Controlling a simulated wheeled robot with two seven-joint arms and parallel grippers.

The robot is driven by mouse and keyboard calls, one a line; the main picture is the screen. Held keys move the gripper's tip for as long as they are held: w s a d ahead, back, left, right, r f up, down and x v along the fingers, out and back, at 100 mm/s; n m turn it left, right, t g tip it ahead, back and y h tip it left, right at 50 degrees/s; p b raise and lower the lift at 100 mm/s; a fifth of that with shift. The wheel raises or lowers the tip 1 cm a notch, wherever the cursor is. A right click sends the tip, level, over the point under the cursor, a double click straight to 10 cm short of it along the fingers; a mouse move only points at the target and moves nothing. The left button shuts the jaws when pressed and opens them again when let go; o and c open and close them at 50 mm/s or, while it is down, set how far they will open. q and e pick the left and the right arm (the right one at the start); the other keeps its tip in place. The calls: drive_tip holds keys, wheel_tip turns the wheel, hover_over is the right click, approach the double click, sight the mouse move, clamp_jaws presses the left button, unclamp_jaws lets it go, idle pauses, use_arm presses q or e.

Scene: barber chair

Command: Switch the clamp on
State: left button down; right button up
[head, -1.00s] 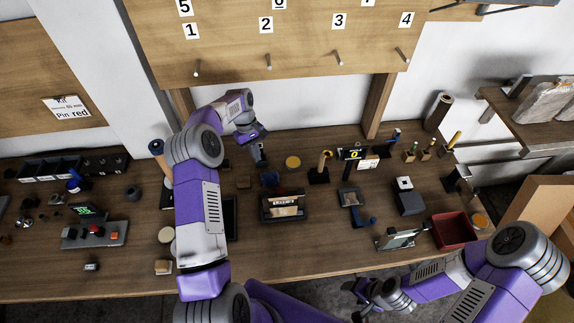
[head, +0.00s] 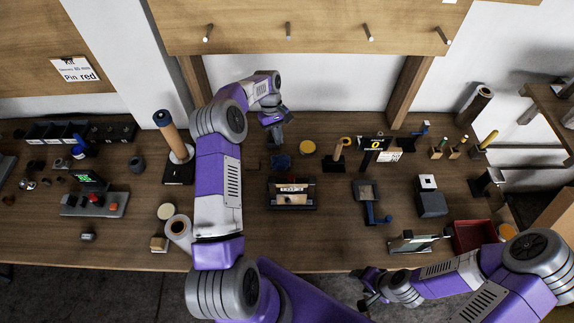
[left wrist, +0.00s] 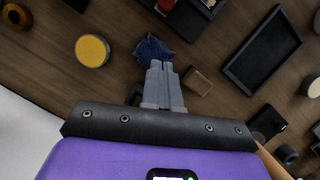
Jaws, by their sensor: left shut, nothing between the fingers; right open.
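I cannot tell for certain which fixture is the clamp. A small dark blue piece (head: 281,161) lies on the bench at the tips of my left gripper (head: 278,143). The left wrist view shows the same blue piece (left wrist: 153,48) just beyond the shut, empty fingers (left wrist: 160,72); whether they touch it is unclear. A black fixture (head: 291,205) holding a light part is at the middle.
A control box (head: 96,205) with a red button and green display is at the left. A small brown block (left wrist: 197,81) lies beside my left fingers.

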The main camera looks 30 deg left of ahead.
use_arm(q)
drive_tip(key=x, duration=0.8)
drive_tip(key=shift+s+d+f+p, duration=0.1)
drive_tip(key=shift+s+f+p, duration=0.05)
drive_tip(key=shift+f+p, duration=0.2)
drive_tip(key=shift+s+d+f+p, duration=0.2)
drive_tip(key=shift+s+d, duration=0.15)
drive_tip(key=shift+d, duration=0.25)
drive_tip(key=shift+s+d+f+p, duration=0.1)
drive_tip(key=shift+s+d+p, duration=0.1)
drive_tip(key=shift+s+d, duration=0.3)
drive_tip(key=shift+s+d+f, duration=0.15)
drive_tip(key=shift+d+f, duration=0.05)
drive_tip(key=shift+d, duration=0.4)
drive_tip(key=shift+d, duration=0.1)
